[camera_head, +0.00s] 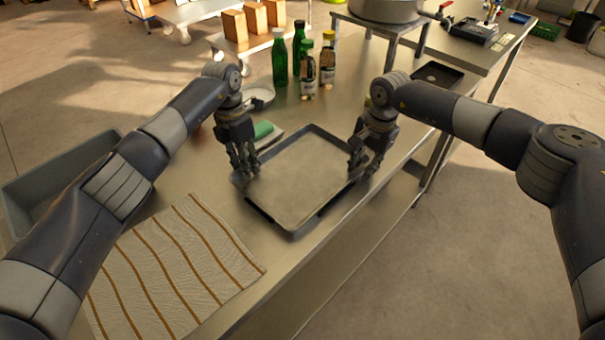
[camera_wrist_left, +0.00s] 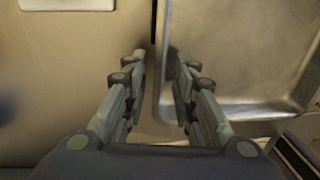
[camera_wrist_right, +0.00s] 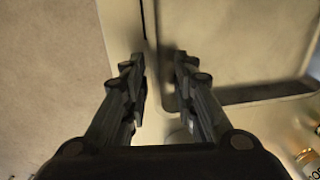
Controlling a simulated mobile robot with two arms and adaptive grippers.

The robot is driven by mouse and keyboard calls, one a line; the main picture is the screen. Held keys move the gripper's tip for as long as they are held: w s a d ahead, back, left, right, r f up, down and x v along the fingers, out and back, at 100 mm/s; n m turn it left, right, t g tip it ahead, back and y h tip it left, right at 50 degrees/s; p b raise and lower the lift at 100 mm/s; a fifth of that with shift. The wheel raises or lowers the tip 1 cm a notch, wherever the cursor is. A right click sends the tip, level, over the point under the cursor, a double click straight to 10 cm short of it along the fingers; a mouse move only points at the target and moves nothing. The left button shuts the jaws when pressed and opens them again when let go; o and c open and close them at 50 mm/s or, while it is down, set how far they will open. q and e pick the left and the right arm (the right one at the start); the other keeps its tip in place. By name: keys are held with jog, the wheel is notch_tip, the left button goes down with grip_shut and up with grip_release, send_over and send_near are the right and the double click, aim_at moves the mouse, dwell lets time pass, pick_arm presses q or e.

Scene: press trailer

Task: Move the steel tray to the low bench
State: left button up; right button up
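The steel tray (camera_head: 300,180) lies flat on the metal worktable, a shallow grey rectangle with a raised rim and nothing in it. My left gripper (camera_head: 246,168) is at its left edge and my right gripper (camera_head: 362,168) at its right edge, both pointing down. In the left wrist view, the tray (camera_wrist_left: 235,60) lies right of centre, and the two fingers stand apart on either side of its rim. In the right wrist view, the fingers also stand apart about the tray's (camera_wrist_right: 240,45) rim. I cannot tell which surface is the low bench.
A striped cloth (camera_head: 165,270) and a grey bin (camera_head: 45,185) are on the left. A green sponge (camera_head: 263,129) sits just behind the tray; bottles (camera_head: 306,75) stand farther back. A pot (camera_head: 385,8) rests on a raised stand. Open floor (camera_head: 470,250) lies on the right.

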pick_arm(q)
jog(key=shift+f, duration=0.25)
pick_arm(e)
jog(key=shift+f, duration=0.25)
pick_arm(q)
grip_shut()
pick_arm(e)
grip_shut()
pick_arm(q)
jog(key=shift+r, duration=0.2)
pick_arm(e)
jog(key=shift+w+r, duration=0.1)
jog(key=shift+r, duration=0.1)
